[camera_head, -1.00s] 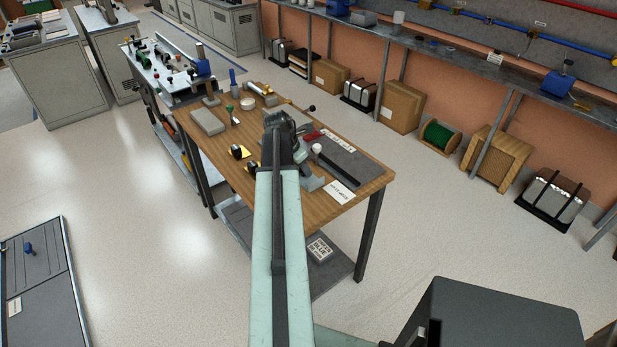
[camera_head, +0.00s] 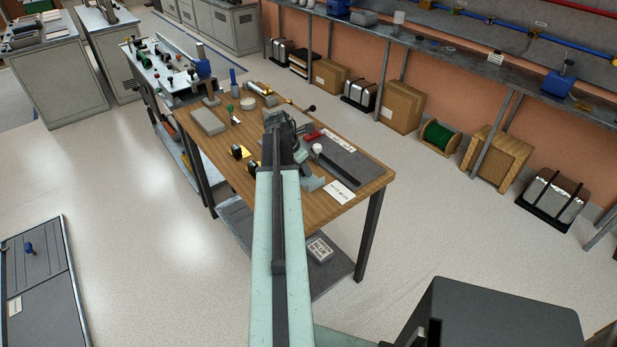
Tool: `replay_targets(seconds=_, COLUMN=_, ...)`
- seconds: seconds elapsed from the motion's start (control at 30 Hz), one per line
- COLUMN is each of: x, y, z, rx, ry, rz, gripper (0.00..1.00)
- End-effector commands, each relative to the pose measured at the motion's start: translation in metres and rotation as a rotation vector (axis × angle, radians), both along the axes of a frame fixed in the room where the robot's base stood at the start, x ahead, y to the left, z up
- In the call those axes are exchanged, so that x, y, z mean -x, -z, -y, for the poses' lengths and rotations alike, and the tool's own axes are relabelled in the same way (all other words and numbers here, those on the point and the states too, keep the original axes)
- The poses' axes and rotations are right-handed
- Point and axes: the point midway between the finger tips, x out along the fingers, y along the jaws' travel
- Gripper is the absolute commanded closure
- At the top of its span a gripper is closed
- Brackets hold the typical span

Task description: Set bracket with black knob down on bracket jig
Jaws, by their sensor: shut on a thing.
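My gripper (camera_head: 298,153) is over the right half of the wooden workbench, at the far end of my pale green arm. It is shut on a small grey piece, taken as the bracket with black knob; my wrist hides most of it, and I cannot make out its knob. A dark grey flat plate (camera_head: 352,164) lies just right of the gripper, with a white knob and a red part near its left end. A grey angled block (camera_head: 312,183) stands just below the gripper. I cannot tell which of these is the bracket jig, or whether the held piece touches anything.
The wooden bench (camera_head: 220,172) also bears a grey box (camera_head: 208,122), two black parts with yellow (camera_head: 239,151), a white card (camera_head: 340,191) and a black ball-ended lever (camera_head: 311,108). Bare wood shows at the bench's front left. Open floor lies around the bench.

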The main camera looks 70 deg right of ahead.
Motion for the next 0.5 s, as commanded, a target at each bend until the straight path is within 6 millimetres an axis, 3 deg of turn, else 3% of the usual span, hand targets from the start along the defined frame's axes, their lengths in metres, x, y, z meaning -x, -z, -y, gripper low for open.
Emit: replay_targets(seconds=0.5, x=0.000, y=-0.039, z=0.000, rx=0.000, ry=0.000, rz=0.000, gripper=1.00)
